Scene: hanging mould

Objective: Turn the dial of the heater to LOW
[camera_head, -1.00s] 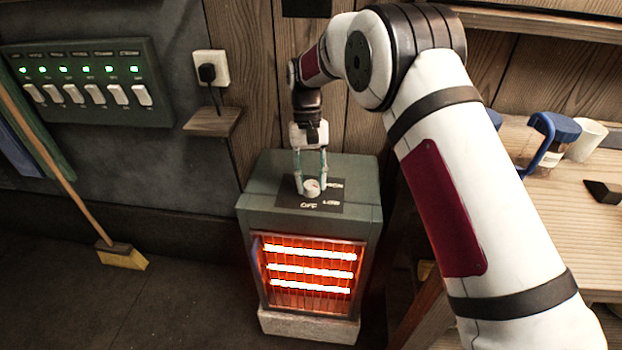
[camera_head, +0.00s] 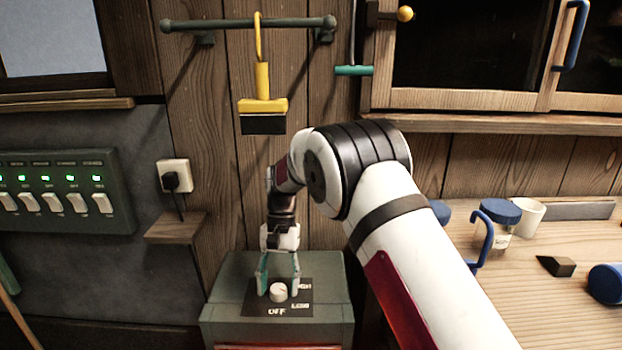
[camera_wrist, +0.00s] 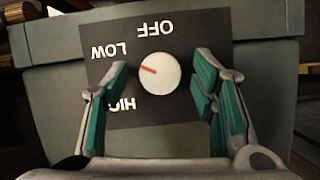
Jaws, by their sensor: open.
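The heater (camera_head: 225,305) is a grey-green box standing below my arm, with a dark label plate (camera_wrist: 185,32) on top. Its white round dial (camera_wrist: 159,73) has a red mark that points left and slightly up in the wrist view, towards the LOW lettering (camera_wrist: 108,48). OFF (camera_wrist: 155,29) and the partly hidden HIGH (camera_wrist: 121,103) are also printed on the plate. My gripper (camera_head: 279,284) is open above the heater top. Its teal-padded fingers stand on both sides of the dial in the wrist view, with a gap on each side.
A switch panel (camera_head: 68,190) with green lights and a wall socket (camera_head: 174,176) are at left. A yellow-handled tool (camera_head: 262,105) hangs from a rail (camera_head: 245,24). A wooden workbench (camera_head: 540,290) with blue-lidded containers is at right.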

